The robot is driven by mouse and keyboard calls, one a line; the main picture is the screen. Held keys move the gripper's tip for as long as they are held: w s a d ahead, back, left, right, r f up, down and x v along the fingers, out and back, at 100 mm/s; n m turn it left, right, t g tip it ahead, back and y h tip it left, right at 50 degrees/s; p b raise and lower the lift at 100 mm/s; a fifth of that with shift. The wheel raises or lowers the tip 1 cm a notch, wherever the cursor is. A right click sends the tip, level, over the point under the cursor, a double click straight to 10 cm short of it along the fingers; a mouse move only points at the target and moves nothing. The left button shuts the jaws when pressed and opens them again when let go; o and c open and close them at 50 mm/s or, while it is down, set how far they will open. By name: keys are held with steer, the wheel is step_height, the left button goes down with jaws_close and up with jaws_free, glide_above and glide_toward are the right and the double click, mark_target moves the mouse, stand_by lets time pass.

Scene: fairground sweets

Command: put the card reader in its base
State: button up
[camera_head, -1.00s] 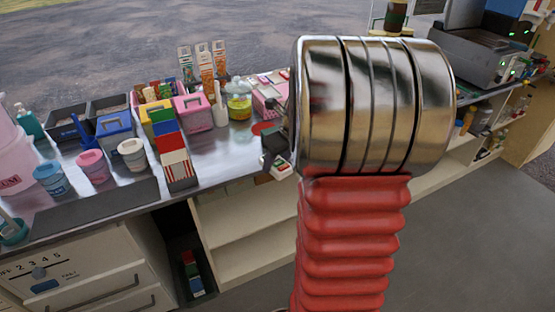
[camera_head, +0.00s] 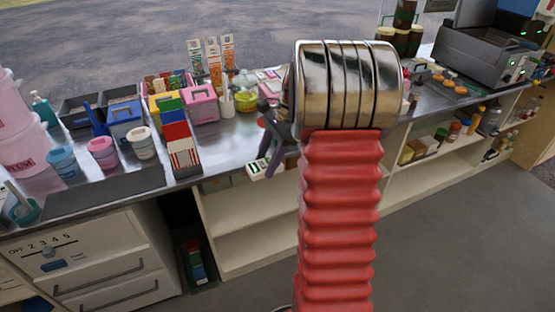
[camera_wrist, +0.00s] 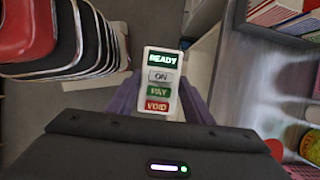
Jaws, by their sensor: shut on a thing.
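The card reader (camera_wrist: 161,84) is a small white block with a lit READY screen and ON, PAY and VOID keys. My gripper (camera_wrist: 160,104) is shut on it, with purple-grey fingers on both sides of its lower part. In the head view my gripper (camera_head: 277,145) points down, and the reader (camera_head: 263,169) hangs tilted at the counter's front edge, in front of the shelves. The reader's base cannot be made out in either view; my arm hides part of the counter.
The metal counter (camera_head: 225,143) holds paper cups, a striped box (camera_head: 184,155), a pink box (camera_head: 201,104) and a glass jar (camera_head: 245,98). A grey machine (camera_head: 480,55) stands at the right. Open shelves (camera_head: 255,235) lie below. A red disc (camera_wrist: 273,148) is near my gripper.

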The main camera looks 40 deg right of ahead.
mark_target(246, 165)
steer(key=w+a+n+g, duration=0.1)
steer(key=n, duration=0.1)
steer(key=w+a+n+g, duration=0.1)
steer(key=a+n, duration=0.1)
steer(key=n, duration=0.1)
steer(key=w+a+n+g, duration=0.1)
steer(key=a+n, duration=0.1)
steer(key=n, duration=0.1)
steer(key=shift+a+f, duration=0.2)
steer(key=shift+f, duration=0.1)
steer(key=w+a+f+n+g+h, duration=0.1)
steer(key=w+a+f+n+h, duration=0.1)
steer(key=a+n, duration=0.4)
steer(key=w+a+f+n+g+h, duration=0.1)
steer(key=a+n, duration=0.5)
steer(key=a, duration=0.7)
steer(key=w+f+h, duration=0.1)
steer(key=w+f, duration=0.1)
steer(key=w, duration=0.1)
steer(key=shift+a+f+n+g, duration=0.4)
